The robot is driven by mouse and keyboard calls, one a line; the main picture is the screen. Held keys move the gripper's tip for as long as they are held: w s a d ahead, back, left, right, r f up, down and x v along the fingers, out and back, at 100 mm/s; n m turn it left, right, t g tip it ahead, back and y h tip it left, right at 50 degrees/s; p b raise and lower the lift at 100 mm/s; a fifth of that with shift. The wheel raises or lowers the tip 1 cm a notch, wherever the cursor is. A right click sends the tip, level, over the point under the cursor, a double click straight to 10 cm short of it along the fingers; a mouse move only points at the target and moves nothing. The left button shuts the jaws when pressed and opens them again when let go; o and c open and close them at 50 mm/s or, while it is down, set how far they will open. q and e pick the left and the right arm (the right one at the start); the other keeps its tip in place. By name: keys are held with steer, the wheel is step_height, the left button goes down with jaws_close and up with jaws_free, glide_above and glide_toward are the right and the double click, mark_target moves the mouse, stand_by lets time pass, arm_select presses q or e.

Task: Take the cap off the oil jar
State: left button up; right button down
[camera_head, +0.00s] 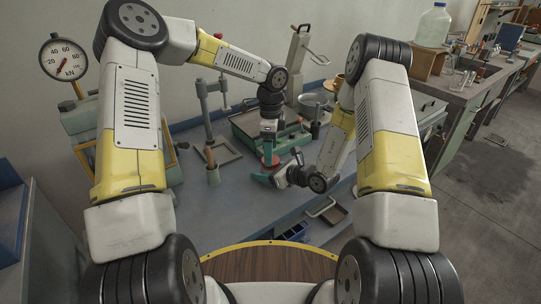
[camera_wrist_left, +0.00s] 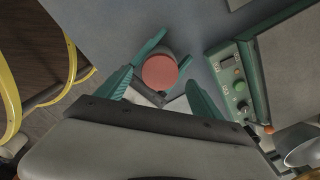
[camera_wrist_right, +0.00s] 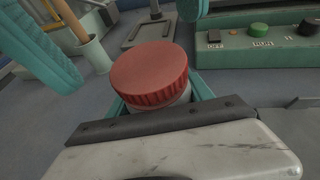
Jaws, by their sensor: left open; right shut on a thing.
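The oil jar has a ribbed red cap (camera_wrist_right: 150,76) on its top, and a strip of its pale body (camera_wrist_right: 182,98) shows below the cap. The cap also shows from above in the left wrist view (camera_wrist_left: 159,72). My right gripper (camera_head: 266,177) comes in from the right and is shut on the jar's body below the cap. My left gripper (camera_head: 269,152) points down from above. Its open teal fingers (camera_wrist_left: 159,78) are on either side of the cap, with gaps visible in the left wrist view. The jar's lower part is hidden.
A green machine (camera_wrist_right: 250,50) with OFF and RUN buttons stands close behind the jar. A grey cup with wooden handles (camera_head: 213,175) and a metal stand (camera_head: 207,115) are to the left. The bench top (camera_head: 225,215) in front is mostly clear.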

arm_select(q)
steer(key=shift+r, duration=0.95)
arm_select(e)
steer(key=shift+c, duration=1.6)
jaws_free()
